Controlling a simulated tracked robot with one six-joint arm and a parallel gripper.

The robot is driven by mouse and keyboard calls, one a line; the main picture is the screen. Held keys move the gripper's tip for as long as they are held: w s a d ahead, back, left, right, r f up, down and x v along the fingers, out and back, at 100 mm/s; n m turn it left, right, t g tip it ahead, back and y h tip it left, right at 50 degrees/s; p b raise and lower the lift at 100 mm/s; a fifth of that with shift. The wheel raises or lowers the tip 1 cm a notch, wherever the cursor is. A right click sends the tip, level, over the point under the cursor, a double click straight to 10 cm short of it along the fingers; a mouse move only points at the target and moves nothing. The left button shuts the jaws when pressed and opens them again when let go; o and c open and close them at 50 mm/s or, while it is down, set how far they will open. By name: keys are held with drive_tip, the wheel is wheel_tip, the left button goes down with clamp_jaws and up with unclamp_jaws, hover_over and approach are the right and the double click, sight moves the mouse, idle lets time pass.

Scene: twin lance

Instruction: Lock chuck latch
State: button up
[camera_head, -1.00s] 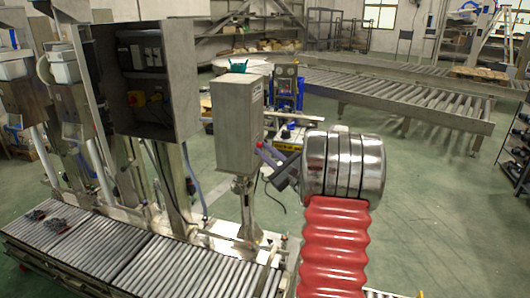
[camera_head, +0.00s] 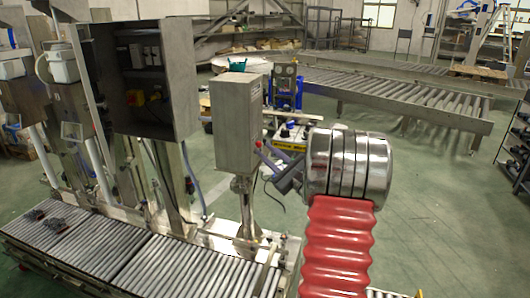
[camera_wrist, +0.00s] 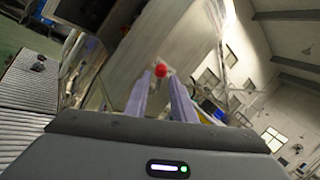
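A small red ball knob (camera_head: 258,143) shows at the right edge of an upright grey metal box (camera_head: 236,128) on a post. In the wrist view the red knob (camera_wrist: 161,70) appears between and just beyond the two purple fingertips, in front of the pale box face. Whether the fingers touch it cannot be told. My gripper (camera_head: 265,157) is to the right of the box, fingers pointing at it. In the wrist view my gripper (camera_wrist: 159,82) has its fingers apart with nothing clearly held. No separate latch part can be made out.
A roller conveyor (camera_head: 140,258) runs below the box, with small dark parts (camera_head: 55,223) at its left. A dark open control cabinet (camera_head: 150,75) stands left of the box. Another roller conveyor (camera_head: 400,95) lies behind. Green floor (camera_head: 450,210) is clear at right.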

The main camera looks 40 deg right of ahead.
drive_tip(key=v, duration=1.1)
drive_tip(key=shift+s, duration=0.4)
drive_tip(key=shift+a, duration=0.1)
